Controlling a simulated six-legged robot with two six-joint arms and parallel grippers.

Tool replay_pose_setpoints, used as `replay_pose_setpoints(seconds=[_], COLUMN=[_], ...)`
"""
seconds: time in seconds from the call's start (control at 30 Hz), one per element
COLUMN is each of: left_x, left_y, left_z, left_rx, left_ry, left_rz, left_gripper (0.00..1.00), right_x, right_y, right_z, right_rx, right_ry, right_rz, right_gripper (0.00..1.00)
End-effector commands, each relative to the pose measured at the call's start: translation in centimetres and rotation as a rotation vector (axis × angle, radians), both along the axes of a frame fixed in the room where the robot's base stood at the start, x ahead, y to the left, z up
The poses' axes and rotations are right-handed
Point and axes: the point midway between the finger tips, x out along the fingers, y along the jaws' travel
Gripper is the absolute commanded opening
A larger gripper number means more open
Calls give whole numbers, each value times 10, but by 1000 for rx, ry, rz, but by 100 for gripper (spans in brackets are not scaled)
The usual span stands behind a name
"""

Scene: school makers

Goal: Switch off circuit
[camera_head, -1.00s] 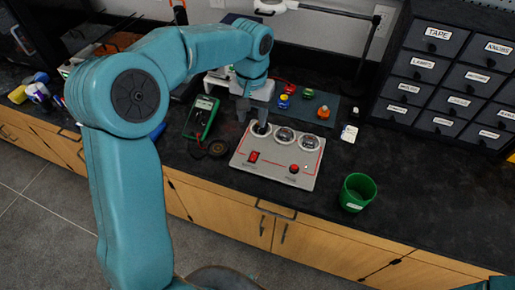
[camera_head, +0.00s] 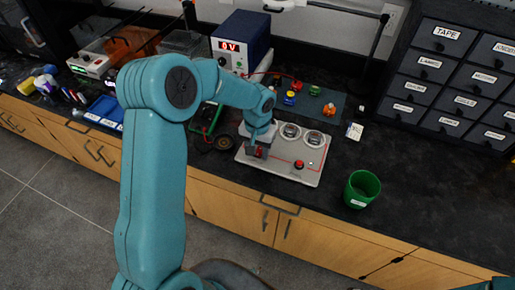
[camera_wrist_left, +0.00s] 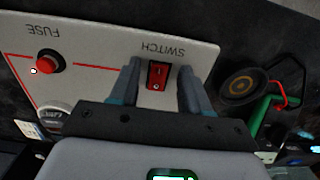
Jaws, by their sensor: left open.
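The circuit board (camera_head: 300,172) is a pale panel on the dark bench, with round meters at its back and a red fuse button (camera_head: 299,164). The red rocker switch (camera_wrist_left: 157,75) shows in the left wrist view beside the word SWITCH. My left gripper (camera_wrist_left: 158,80) is open, its two fingers on either side of the switch with gaps to it. In the head view my left gripper (camera_head: 258,152) is over the board's left part and largely hides the switch. Whether the fingers touch the panel I cannot tell. My right gripper is not in view.
A green cup (camera_head: 362,188) stands right of the board. A blue power supply (camera_head: 241,44) reading 0 V stands behind. A multimeter (camera_head: 206,119) and a dark round object (camera_head: 225,144) are left of the board. Labelled drawers (camera_head: 446,68) fill the back right.

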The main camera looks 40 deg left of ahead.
Motion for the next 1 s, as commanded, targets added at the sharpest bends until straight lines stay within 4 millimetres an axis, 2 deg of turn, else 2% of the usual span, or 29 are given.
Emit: replay_pose_setpoints(seconds=[0.23, 0.27, 0.3, 0.4, 0.57, 0.77, 1.0], left_x=[1, 1, 1, 1, 1, 5, 8], left_y=[0, 0, 0, 0, 0, 2, 3], left_z=[-1, -1, -1, -1, 1, 6, 4], left_rx=[0, 0, 0, 0, -1, -30, -58], left_ry=[0, 0, 0, 0, 10, 137, 245], left_rz=[0, 0, 0, 0, 1, 3, 2], left_gripper=[47, 40, 27, 0, 0, 0, 0], right_x=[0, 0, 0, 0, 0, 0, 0], right_y=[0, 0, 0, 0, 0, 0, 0], right_z=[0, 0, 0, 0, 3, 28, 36], right_rx=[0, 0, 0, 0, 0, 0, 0], right_ry=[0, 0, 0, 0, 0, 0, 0], right_rz=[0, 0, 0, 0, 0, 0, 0], right_gripper=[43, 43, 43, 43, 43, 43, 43])
